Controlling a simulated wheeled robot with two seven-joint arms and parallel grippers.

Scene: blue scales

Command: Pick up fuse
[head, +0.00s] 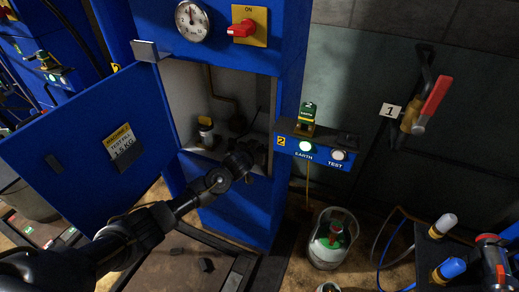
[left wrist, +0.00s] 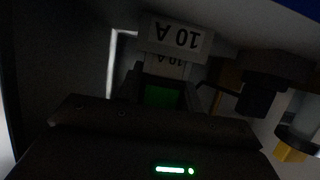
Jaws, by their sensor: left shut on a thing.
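My left gripper (head: 262,140) reaches into the open blue cabinet and is dark and partly hidden there. In the left wrist view it is shut on a fuse (left wrist: 160,97), whose green part shows between the dark jaws (left wrist: 155,115). White labels reading "10 A" (left wrist: 176,38) show upside down just beyond the jaws. I cannot tell whether the fuse is clear of its seat. The fuse cannot be made out in the head view. My right gripper is not in view.
The blue cabinet door (head: 85,140) stands open at left. A white and yellow cylinder (head: 206,132) stands inside the cabinet. To the right is a blue EARTH/TEST box (head: 318,152) with a green block (head: 307,112) on top. A gas cylinder (head: 332,240) stands on the floor.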

